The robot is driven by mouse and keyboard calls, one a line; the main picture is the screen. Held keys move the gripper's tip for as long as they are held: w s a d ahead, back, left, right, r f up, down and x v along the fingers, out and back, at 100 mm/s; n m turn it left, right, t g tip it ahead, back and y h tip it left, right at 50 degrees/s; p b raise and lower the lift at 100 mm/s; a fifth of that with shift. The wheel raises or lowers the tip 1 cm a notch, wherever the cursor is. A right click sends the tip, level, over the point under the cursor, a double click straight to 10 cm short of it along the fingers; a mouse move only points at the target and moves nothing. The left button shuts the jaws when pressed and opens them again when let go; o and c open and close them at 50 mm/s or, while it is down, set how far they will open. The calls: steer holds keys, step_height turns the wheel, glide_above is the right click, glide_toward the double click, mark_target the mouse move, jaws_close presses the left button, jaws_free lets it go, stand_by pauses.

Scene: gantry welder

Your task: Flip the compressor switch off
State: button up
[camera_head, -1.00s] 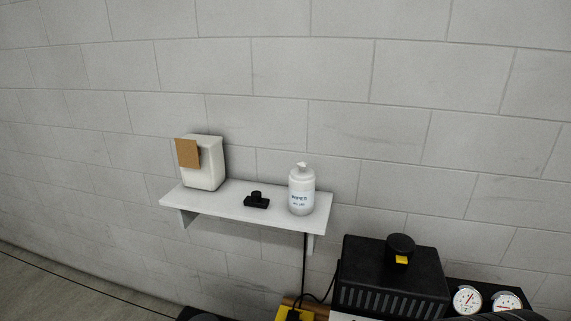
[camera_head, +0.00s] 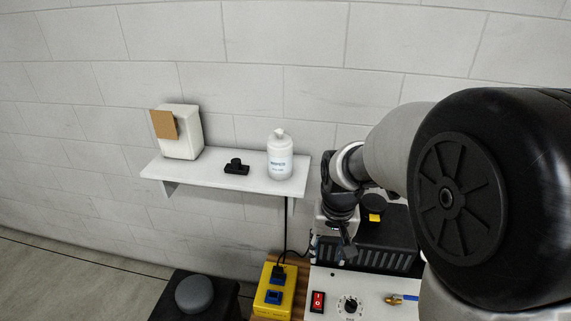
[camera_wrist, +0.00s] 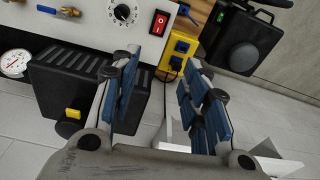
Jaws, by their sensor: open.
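A red rocker switch (camera_head: 318,302) sits on a white panel (camera_head: 375,290) left of a black dial (camera_head: 350,306). In the wrist view the rocker switch (camera_wrist: 159,22) is near the top, beyond the fingers. A black slotted box (camera_head: 395,232) behind the panel carries a round black knob with a yellow tab (camera_head: 375,217); the tab also shows in the wrist view (camera_wrist: 73,113). No label shows which is the compressor's switch. My gripper (camera_head: 342,235) is in front of the black box, partly hidden by my arm. In the wrist view its blue-padded fingers (camera_wrist: 162,75) are apart and empty.
A wall shelf (camera_head: 205,175) holds a white bottle (camera_head: 280,158), a white container (camera_head: 181,132) and a small black part (camera_head: 237,167). A yellow socket box (camera_head: 272,290) with a plugged cable is left of the panel. A blue-handled valve (camera_head: 402,298) is right of the dial.

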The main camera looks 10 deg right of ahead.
steer(key=m+g+p, duration=0.1)
steer(key=p, duration=0.1)
glide_above(319, 295)
step_height(319, 295, down, 9)
step_height(319, 295, down, 17)
steer(key=b, duration=0.3)
steer(key=shift+f, duration=0.15)
steer(key=shift+c, duration=0.2)
